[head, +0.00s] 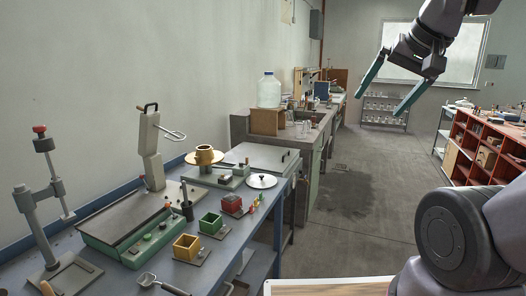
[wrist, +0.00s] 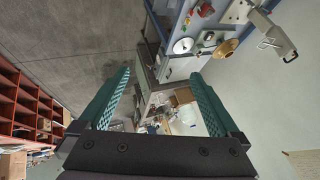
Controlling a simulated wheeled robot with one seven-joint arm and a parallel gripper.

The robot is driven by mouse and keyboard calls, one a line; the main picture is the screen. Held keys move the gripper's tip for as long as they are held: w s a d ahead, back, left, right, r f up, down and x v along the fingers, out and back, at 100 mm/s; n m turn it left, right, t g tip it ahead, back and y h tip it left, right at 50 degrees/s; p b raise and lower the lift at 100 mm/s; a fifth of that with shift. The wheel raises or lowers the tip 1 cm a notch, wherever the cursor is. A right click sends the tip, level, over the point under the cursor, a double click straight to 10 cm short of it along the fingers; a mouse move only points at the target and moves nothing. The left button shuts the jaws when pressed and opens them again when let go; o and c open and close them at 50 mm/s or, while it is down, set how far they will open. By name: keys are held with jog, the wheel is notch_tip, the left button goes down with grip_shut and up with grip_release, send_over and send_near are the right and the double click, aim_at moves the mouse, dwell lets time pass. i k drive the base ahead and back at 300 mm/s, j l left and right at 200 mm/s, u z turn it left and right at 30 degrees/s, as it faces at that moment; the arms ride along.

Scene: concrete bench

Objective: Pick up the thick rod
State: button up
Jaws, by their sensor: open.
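No thing stands out surely as the thick rod. A dark upright peg (head: 187,204) on the blue bench (head: 262,222) is one rod-like thing, but I cannot tell if it is the one named. My gripper (head: 376,106) is raised high at the upper right in the head view, far from the bench things. Its two green fingers are apart with nothing between them. The wrist view shows the same open fingers (wrist: 160,72), with the floor and far benches beyond them.
The bench holds a lever press (head: 45,205), a green-edged device (head: 130,225), a yellow box (head: 187,247), a green box (head: 211,223), a red block (head: 232,204) and a scoop (head: 160,284). A red shelf unit (head: 480,150) stands right. The floor between is clear.

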aim_at(183, 183)
jog(key=u, duration=0.9)
jog(key=i+l+u, duration=0.1)
jog(key=u, duration=0.3)
jog(key=i+l+u, duration=0.1)
jog(key=l+u, duration=0.45)
jog(key=u, duration=0.2)
jog(key=i+l+u, duration=0.1)
jog(key=l+u, duration=0.45)
jog(key=l, duration=0.6)
jog(key=k+l+u, duration=0.2)
jog(key=l, duration=0.55)
jog(key=i, duration=0.05)
